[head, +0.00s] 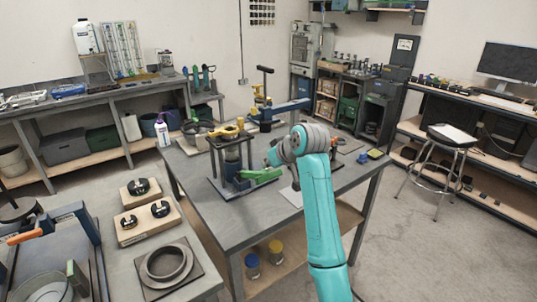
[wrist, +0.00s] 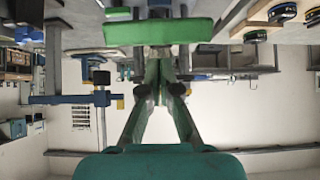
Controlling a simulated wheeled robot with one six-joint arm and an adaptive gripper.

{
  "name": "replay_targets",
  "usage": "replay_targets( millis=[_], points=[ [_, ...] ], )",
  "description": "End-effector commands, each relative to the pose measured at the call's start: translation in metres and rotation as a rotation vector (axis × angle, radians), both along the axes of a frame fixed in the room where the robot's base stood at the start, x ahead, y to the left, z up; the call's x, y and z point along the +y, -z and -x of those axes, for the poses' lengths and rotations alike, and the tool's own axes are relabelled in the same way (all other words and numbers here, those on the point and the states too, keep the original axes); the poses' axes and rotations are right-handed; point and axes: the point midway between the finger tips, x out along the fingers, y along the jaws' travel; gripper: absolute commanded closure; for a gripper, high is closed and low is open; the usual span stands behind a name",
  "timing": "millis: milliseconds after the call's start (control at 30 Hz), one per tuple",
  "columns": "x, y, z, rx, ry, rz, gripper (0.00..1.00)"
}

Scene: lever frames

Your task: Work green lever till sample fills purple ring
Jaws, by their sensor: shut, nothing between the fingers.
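The green lever (head: 261,176) sticks out to the right from the low part of a dark press-like frame with a yellow top (head: 232,140) on the grey table. In the wrist view the lever shows as a green bar (wrist: 158,32) across the upper middle. My gripper (wrist: 160,66) is shut and empty, with its fingertips pointing toward this bar. I cannot tell whether they touch it. In the head view my gripper is mostly hidden by my arm, just right of the lever's end. I cannot make out the sample or the purple ring.
A blue-armed device (head: 281,110) with a black T-handle stands behind the frame. A small blue and yellow block (head: 375,154) lies at the table's right. Wooden blocks with black knobs (head: 150,221) and a round grey fixture (head: 166,263) occupy the near-left bench. The table's front part is clear.

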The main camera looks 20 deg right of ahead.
Motion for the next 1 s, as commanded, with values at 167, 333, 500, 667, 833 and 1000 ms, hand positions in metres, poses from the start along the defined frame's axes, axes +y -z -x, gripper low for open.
replay_targets(
  millis=[167,333,500,667,833,1000],
  points=[
    [-0.001,0.01,0.005,0.0,0.0,0.0,1.0],
    [-0.002,0.011,0.006,-0.001,-0.001,0.0,1.0],
    [-0.002,0.011,0.006,-0.001,0.0,0.0,1.0],
    [-0.002,0.013,0.007,-0.009,0.0,-0.002,1.0],
    [-0.004,0.022,0.013,-0.045,0.001,-0.012,1.0],
    [-0.007,0.038,0.023,-0.119,0.001,-0.033,1.0]
  ],
)
